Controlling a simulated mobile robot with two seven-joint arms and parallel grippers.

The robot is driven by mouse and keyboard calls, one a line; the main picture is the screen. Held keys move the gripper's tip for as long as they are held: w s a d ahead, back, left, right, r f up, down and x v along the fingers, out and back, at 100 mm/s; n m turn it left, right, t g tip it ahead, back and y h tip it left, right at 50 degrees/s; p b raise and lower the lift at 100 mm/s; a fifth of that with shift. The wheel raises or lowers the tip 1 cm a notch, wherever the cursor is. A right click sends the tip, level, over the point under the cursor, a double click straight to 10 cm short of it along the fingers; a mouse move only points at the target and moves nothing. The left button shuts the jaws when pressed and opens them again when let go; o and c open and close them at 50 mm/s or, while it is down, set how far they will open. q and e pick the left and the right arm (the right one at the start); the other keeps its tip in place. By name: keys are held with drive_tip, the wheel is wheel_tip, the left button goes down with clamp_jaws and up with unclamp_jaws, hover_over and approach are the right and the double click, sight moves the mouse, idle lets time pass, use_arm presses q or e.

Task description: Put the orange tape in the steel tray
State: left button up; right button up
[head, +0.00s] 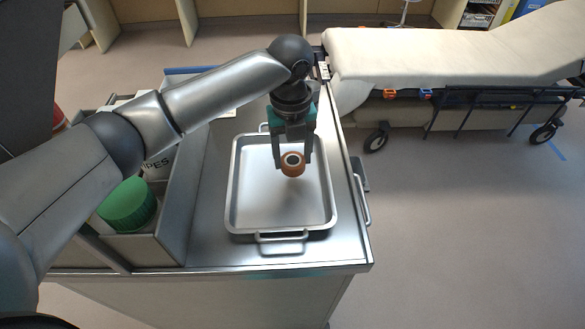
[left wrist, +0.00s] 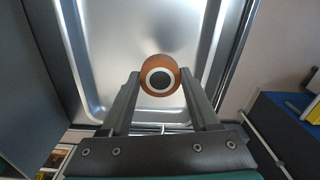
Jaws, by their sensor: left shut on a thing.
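The orange tape (head: 292,164) is a small roll with a white core ring and dark centre. My left gripper (head: 293,158) is shut on it and holds it over the steel tray (head: 262,211). In the left wrist view the tape (left wrist: 159,76) sits between the two fingertips of the gripper (left wrist: 160,88), with the tray (left wrist: 117,40) behind it. The tray is shallow and otherwise empty, with a handle at its near and far ends. I cannot tell the exact gap between tape and tray floor. My right gripper is not in view.
The tray stands on a steel cart top (head: 350,246). A grey divided bin (head: 178,212) at the left holds a green-lidded container (head: 128,205) and a wipes container (head: 159,164). A stretcher (head: 445,55) stands at the back right. Floor to the right is clear.

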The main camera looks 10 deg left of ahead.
sight(293, 170)
use_arm(q)
drive_tip(key=shift+f, duration=2.4)
drive_tip(key=shift+f, duration=0.1)
drive_tip(key=o, duration=1.3)
drive_tip(key=shift+o, duration=0.2)
wheel_tip(293, 170, up, 12)
drive_tip(key=shift+r, duration=0.15)
